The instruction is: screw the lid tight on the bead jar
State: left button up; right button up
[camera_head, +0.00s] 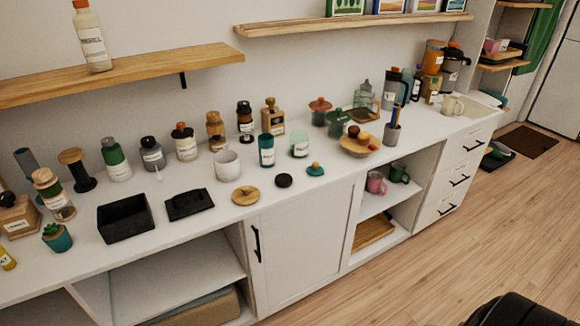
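I cannot tell for sure which container is the bead jar, as the small labels are unreadable. Near the counter's middle stand a white jar (228,166), a teal jar (266,151) and a pale green jar (299,145). In front of them, apart from the jars, lie a round wooden lid (245,195), a small black lid (284,180) and a teal lid (315,169) with an orange-brown knob.
A black open box (125,220) and a black tray (189,203) sit left on the white counter (200,235). Several bottles line the wall side. A wooden bowl (358,148) stands to the right. Wooden shelves (150,72) hang above. The floor at right is mostly clear.

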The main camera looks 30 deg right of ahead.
aim_at(299, 139)
jog(key=i+l+z, duration=0.2)
jog(key=i+l, duration=1)
